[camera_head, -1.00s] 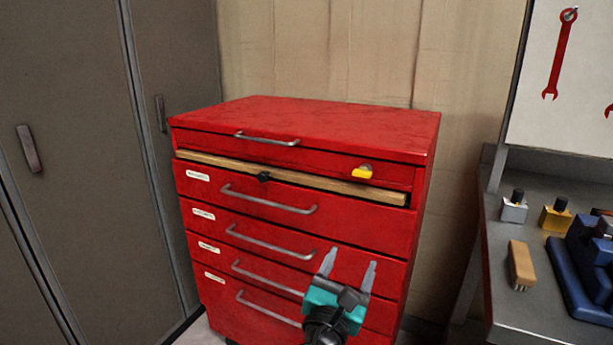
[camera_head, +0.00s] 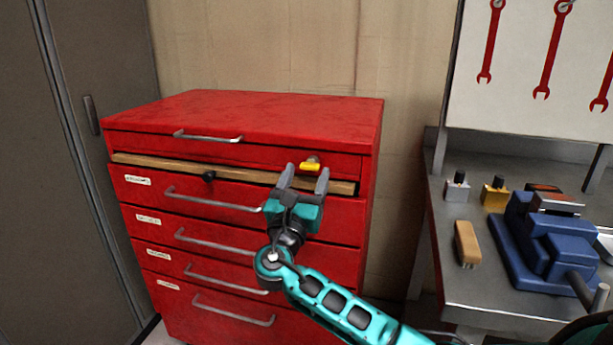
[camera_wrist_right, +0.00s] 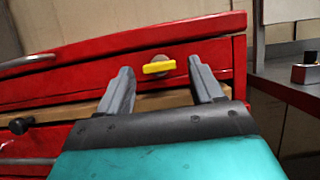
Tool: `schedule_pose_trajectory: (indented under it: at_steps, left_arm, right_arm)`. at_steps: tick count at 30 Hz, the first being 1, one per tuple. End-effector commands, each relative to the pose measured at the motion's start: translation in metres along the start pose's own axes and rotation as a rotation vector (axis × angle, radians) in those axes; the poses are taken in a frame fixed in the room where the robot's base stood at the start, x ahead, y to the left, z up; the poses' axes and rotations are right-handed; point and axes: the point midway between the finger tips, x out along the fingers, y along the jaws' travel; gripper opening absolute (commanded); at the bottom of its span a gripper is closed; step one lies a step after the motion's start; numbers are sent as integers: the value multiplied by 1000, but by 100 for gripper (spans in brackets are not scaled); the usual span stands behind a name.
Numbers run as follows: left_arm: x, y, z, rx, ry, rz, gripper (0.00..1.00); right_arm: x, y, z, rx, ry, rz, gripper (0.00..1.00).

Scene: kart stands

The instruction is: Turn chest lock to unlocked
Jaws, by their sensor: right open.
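The red tool chest (camera_head: 235,115) stands against the wall, with several drawers under its top. The lock's yellow handle (camera_head: 310,167) sits at the upper right of its front and lies roughly horizontal. In the right wrist view the yellow handle (camera_wrist_right: 158,67) shows on a round grey base, between and beyond the fingertips. My right gripper (camera_head: 304,172) is open and empty, just in front of and slightly below the lock; it also shows in the wrist view (camera_wrist_right: 160,75). No contact with the handle is visible. My left gripper is out of view.
A wooden strip (camera_head: 170,165) with a black knob (camera_head: 209,176) crosses the chest front below the top drawer. Grey cabinets (camera_head: 85,180) stand at left. At right, a workbench (camera_head: 490,285) holds a blue vise (camera_head: 550,240), a brush (camera_head: 467,244) and small bottles.

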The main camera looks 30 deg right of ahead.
Motion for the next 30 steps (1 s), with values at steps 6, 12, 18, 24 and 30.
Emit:
schedule_pose_trajectory:
  at_steps: [6,12,18,24,30]
  left_arm:
    - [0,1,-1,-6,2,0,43]
    - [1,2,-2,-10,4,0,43]
    - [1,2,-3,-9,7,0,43]
    - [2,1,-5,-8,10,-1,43]
    - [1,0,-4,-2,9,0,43]
  right_arm:
    - [9,0,0,2,2,0,66]
    - [9,0,0,1,2,0,66]
    - [9,0,0,1,1,0,47]
    - [9,0,0,1,1,0,28]
    - [8,0,0,1,2,0,10]
